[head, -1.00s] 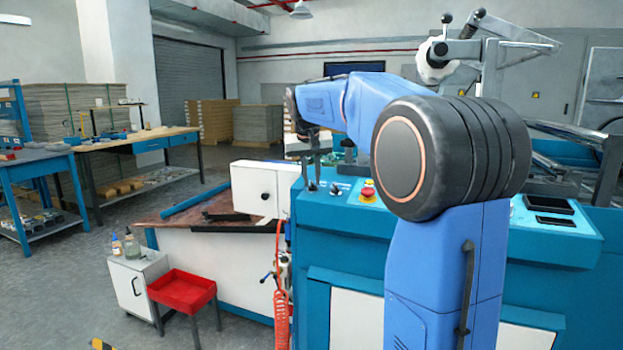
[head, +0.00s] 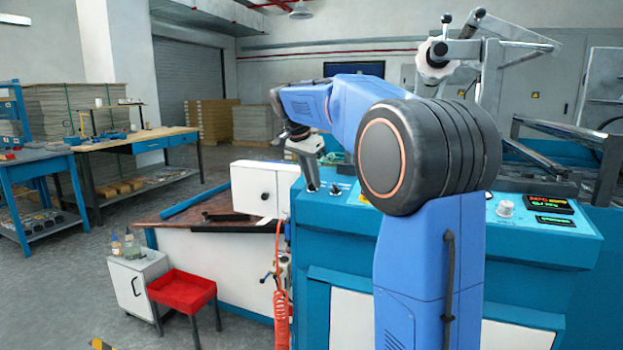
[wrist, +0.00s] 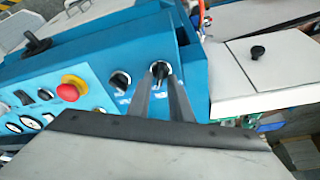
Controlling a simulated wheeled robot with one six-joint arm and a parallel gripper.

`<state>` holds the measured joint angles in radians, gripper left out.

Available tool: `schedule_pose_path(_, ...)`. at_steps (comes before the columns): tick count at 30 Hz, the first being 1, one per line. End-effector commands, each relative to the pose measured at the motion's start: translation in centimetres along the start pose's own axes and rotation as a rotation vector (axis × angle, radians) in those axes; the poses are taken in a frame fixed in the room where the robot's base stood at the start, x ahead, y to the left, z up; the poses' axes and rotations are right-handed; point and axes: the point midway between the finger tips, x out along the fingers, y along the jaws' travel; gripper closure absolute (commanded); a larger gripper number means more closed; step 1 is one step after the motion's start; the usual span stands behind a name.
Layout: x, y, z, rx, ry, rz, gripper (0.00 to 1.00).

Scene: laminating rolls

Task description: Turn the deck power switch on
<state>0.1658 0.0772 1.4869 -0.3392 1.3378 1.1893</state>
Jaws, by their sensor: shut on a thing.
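The black rotary switch (wrist: 160,68) sits at the end of the blue deck panel (wrist: 95,65) in the wrist view. My gripper (wrist: 161,82) is shut on it, with one finger on each side. In the head view my gripper (head: 313,187) reaches down to the left end of the blue panel, and the switch is hidden there by the fingers. A second black knob (wrist: 120,80) stands beside the gripped one, apart from my fingers. On the right of the panel, two small displays (head: 548,204) are lit in red, yellow and green.
A red emergency stop button (wrist: 70,88) on a yellow base is near the second knob. More knobs and gauges (wrist: 28,105) lie beyond it. A white box (head: 262,188) stands just left of the panel. A red tray stand (head: 183,292) is on the floor.

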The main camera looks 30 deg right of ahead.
Motion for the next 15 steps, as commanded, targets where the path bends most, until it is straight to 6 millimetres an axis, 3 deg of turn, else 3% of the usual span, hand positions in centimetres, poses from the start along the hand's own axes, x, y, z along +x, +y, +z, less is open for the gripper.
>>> schedule_pose_path(15,0.00,-0.02,-0.01,0.137,0.000,0.028,1.00)
